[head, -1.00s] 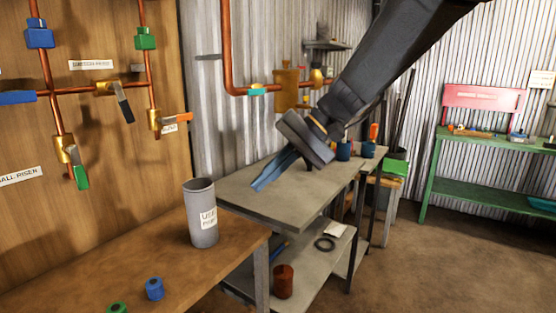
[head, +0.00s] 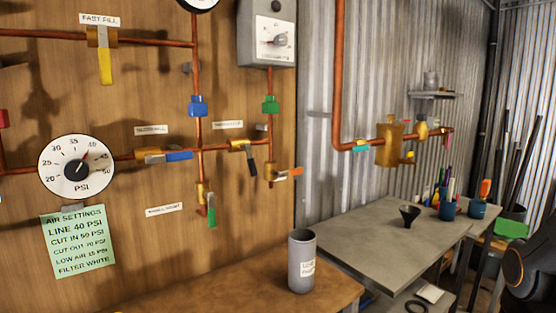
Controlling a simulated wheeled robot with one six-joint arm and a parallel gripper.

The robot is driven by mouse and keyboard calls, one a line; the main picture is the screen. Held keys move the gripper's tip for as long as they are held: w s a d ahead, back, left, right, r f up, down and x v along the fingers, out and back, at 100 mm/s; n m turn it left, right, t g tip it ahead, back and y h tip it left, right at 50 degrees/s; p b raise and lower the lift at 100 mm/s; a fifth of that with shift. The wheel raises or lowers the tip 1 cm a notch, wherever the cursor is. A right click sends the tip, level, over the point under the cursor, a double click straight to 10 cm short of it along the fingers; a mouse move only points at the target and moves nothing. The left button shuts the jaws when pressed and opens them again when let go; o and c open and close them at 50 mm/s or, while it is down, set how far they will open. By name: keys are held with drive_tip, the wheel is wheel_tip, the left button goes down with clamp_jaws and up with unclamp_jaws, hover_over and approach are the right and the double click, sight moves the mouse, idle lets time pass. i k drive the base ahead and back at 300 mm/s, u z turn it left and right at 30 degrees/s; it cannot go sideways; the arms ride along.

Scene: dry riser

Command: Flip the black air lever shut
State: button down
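The black lever (head: 252,164) is on a brass valve (head: 240,145) in the horizontal copper pipe on the wooden panel. It slants steeply down and slightly right from the valve, across the pipe's line. Nothing touches it. My gripper's fingers are out of view. Only a dark part of my arm shows at the lower right edge, far from the lever.
Close to the black lever are an orange lever (head: 289,172), a blue lever (head: 179,156) and a hanging green lever (head: 212,213). A grey cup (head: 302,262) stands on the wooden bench below. A black funnel (head: 409,216) stands on the grey table (head: 365,237).

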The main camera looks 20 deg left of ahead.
sight(251, 161)
drive_tip(key=z, duration=0.05)
drive_tip(key=k, duration=0.5)
drive_tip(key=u, duration=0.75)
drive_tip(key=i, duration=1.05)
drive_tip(key=z, duration=0.5)
